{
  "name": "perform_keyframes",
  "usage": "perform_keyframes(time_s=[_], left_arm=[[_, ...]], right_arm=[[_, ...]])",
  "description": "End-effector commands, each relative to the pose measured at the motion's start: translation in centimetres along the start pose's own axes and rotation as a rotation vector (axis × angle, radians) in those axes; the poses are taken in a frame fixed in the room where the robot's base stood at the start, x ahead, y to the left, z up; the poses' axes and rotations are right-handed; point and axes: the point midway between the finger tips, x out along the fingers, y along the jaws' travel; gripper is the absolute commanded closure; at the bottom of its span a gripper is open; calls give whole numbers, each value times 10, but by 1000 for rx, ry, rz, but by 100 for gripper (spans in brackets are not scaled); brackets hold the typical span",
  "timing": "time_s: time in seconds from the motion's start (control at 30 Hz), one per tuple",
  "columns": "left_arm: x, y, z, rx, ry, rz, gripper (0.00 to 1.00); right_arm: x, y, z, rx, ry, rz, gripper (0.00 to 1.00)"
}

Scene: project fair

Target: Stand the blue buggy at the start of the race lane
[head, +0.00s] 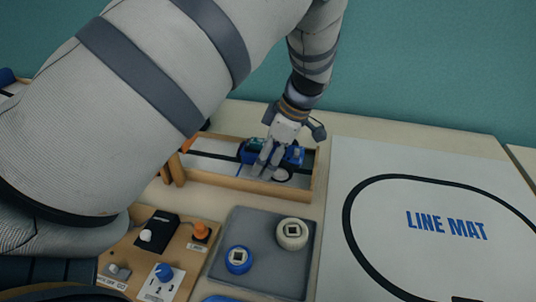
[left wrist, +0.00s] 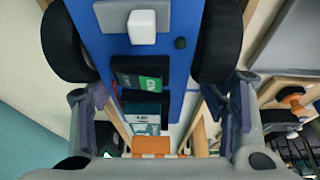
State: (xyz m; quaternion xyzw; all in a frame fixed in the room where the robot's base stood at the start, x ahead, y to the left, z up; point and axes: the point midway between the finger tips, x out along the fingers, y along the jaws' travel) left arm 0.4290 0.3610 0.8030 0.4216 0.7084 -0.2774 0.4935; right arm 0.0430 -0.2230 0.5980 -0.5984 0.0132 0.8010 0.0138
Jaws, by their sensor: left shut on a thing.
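The blue buggy (head: 295,155) is at the right part of the wood-railed race lane (head: 240,188), between its rails. My left gripper (head: 266,168) comes down over the buggy and is shut on it, hiding part of its body. In the left wrist view the buggy (left wrist: 187,50) has dark wheels, a white block and small circuit boards, and the left gripper's fingers (left wrist: 160,115) are on either side of it. I cannot tell whether its wheels touch the lane floor. My right gripper is not in view.
A grey tray (head: 266,222) with a white and a blue round piece stands in front of the lane. A wooden control board (head: 190,255) with knobs is left of it. The line mat (head: 420,190) lies to the right. My left arm covers much of the left side.

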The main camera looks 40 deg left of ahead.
Motion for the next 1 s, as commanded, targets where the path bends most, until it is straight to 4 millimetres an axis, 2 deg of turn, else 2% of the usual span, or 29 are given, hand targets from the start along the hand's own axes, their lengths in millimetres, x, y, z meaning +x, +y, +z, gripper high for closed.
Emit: perform_keyframes(time_s=[0.43,0.47,0.5,0.57,0.9,1.0], left_arm=[[1,0,0,-1,0,1,52],[1,0,0,-1,0,1,30],[1,0,0,-1,0,1,21],[1,0,0,-1,0,1,9],[1,0,0,0,0,-1,9],[-7,0,0,-1,-1,1,9]], right_arm=[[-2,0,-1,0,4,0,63],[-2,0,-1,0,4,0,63],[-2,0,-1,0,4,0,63],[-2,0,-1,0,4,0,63],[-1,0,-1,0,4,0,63],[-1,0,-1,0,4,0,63]])
